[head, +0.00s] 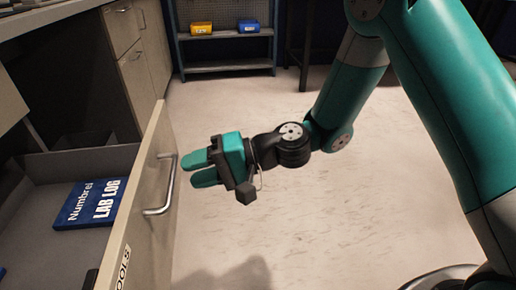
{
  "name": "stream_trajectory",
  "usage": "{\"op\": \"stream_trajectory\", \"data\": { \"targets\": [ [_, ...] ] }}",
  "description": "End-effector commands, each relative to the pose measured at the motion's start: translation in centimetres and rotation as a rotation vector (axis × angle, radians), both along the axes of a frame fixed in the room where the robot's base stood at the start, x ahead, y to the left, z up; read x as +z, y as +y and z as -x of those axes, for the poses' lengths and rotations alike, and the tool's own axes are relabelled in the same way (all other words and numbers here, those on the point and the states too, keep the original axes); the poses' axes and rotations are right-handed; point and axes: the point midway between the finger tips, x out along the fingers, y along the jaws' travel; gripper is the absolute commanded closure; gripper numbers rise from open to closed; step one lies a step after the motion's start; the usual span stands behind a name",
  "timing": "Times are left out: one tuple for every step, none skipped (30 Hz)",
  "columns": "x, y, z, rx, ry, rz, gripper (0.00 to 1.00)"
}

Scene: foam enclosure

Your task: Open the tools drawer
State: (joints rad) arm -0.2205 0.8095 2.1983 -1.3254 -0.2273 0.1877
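The tools drawer (140,205) is at the left of the head view, pulled well out from its cabinet. Its beige front has a metal bar handle (168,185) and a label ending in "OOLS" near the bottom edge. A blue book marked "LAB LOG" (90,203) lies inside. My gripper (196,170) is just right of the handle, its teal fingers pointing left toward it. The fingers look apart with a gap between them and nothing held. They do not appear to be around the handle; whether they touch it cannot be told.
More cabinet drawers (120,28) stand behind at the upper left, with a counter edge (45,15) above. A metal shelf (225,66) at the back holds a yellow bin (201,28) and a blue bin (248,26). The pale floor (330,220) right of the drawer is clear.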

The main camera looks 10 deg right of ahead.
Motion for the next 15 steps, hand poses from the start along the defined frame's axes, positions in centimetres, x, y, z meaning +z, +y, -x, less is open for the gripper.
{"op": "stream_trajectory", "data": {
  "targets": [
    [0.6, -1.5, -0.1, -0.008, 0.003, 0.000, 0.64],
    [0.8, -2.3, -0.1, -0.009, 0.002, 0.001, 0.64],
    [1.0, -3.3, 0.0, -0.009, 0.002, 0.000, 0.64],
    [1.2, -4.1, 0.0, -0.009, 0.002, -0.001, 0.64],
    [1.3, -4.9, 0.0, -0.008, 0.001, -0.001, 0.64],
    [1.5, -5.9, 0.1, -0.008, 0.001, 0.000, 0.64],
    [1.7, -6.6, 0.2, -0.008, 0.001, 0.000, 0.64],
    [1.8, -7.3, 0.2, -0.008, 0.000, -0.001, 0.64],
    [2.0, -8.1, 0.2, -0.008, 0.001, 0.000, 0.64],
    [2.1, -8.7, 0.3, -0.007, 0.001, 0.000, 0.64],
    [2.2, -9.2, 0.3, -0.007, 0.000, 0.000, 0.64],
    [2.3, -9.9, 0.3, -0.007, 0.000, -0.001, 0.64],
    [2.4, -10.3, 0.4, -0.005, 0.000, 0.000, 0.64],
    [2.4, -10.7, 0.4, -0.005, -0.001, 0.000, 0.64],
    [2.5, -11.2, 0.4, -0.004, -0.001, 0.000, 0.64]
  ]
}}
